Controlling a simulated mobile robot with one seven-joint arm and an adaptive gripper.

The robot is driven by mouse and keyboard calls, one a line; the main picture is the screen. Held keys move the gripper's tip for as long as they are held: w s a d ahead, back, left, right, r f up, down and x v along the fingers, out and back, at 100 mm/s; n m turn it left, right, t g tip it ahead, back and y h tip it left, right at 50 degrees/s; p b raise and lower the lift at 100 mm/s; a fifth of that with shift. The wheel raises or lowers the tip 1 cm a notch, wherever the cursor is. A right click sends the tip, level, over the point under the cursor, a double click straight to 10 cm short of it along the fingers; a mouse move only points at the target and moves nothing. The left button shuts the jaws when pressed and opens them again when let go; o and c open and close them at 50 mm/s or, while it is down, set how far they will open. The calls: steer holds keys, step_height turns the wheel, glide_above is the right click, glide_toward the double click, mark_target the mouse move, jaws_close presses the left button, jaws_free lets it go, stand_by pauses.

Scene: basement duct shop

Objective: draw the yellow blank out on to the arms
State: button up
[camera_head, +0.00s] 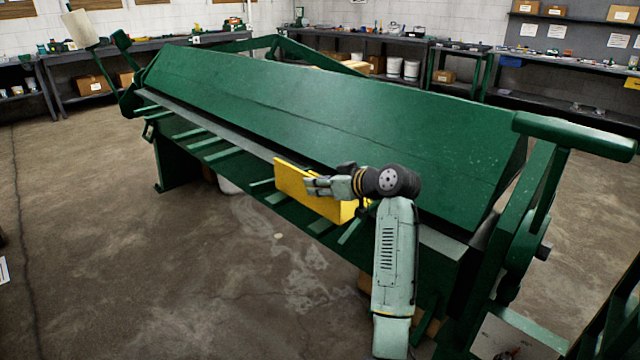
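The yellow blank (291,179) is a flat sheet at the front edge of the green folding machine (320,115), right of its middle. Its left end and lower part show; my gripper and wrist hide part of its upper right. My gripper (312,186) points left in front of the blank and overlaps it in the picture. I cannot tell whether the fingers hold it or only lie beside it. The green arms (208,142) stick out from the machine's front in a row. Some are on either side of the blank, and it partly covers those near it.
A green handle bar (572,136) juts out at the machine's right end, beside my arm. The concrete floor (110,250) in front and to the left is mostly clear. Workbenches (150,47) with tools and boxes line the walls behind.

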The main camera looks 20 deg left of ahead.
steer(key=v, duration=1.2)
stand_by(0.3)
